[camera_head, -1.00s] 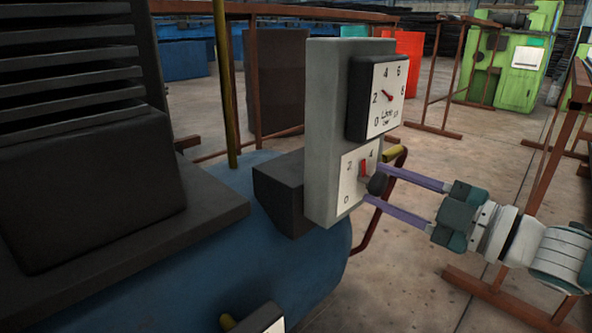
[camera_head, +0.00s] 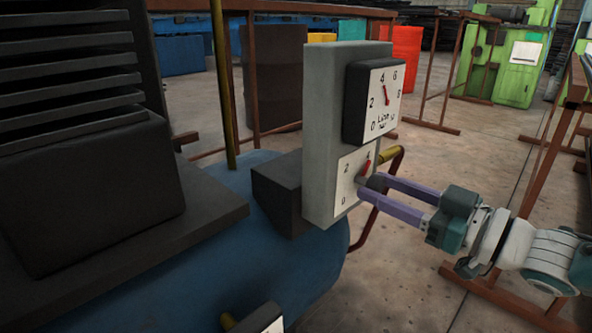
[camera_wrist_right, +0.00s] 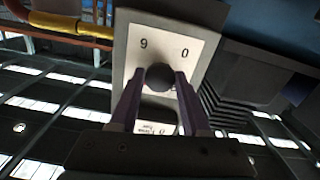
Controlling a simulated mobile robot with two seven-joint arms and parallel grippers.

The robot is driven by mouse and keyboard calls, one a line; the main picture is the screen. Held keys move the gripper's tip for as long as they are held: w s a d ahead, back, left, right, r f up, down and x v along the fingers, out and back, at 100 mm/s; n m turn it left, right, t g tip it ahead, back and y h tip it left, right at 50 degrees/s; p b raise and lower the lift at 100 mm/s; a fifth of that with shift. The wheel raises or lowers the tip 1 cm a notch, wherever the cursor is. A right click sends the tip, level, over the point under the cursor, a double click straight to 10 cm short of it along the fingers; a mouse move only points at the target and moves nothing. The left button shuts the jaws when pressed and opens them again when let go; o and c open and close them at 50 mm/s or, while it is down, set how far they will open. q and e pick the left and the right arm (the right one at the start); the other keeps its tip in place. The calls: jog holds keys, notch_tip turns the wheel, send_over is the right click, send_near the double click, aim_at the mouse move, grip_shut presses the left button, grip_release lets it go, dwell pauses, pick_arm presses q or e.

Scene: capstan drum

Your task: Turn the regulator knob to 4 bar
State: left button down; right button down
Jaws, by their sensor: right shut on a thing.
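The regulator knob (camera_head: 374,182) is dark and round, with a red pointer (camera_head: 366,167) leaning up and right toward the 4 on its white scale plate (camera_head: 345,183). My right gripper (camera_head: 371,186) is shut on the knob, one purple finger on each side. The knob also shows between the fingers in the right wrist view (camera_wrist_right: 159,76). Above it, the pressure gauge (camera_head: 386,98) has a red needle pointing close to its 4. My left gripper is not in view.
The grey panel (camera_head: 322,150) carries gauge and knob beside a blue tank (camera_head: 240,215). A yellow-handled dark red pipe (camera_head: 390,160) passes just behind my fingers. A yellow post (camera_head: 222,80) stands left. Brown frames (camera_head: 545,170) stand at right, with open floor between.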

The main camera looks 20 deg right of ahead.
jog(key=shift+m, duration=0.6)
jog(key=shift+c, duration=1.9)
grip_release()
jog(key=p+v, duration=0.2)
jog(key=v, duration=0.8)
jog(key=shift+p, duration=0.4)
jog(key=shift+w, duration=0.1)
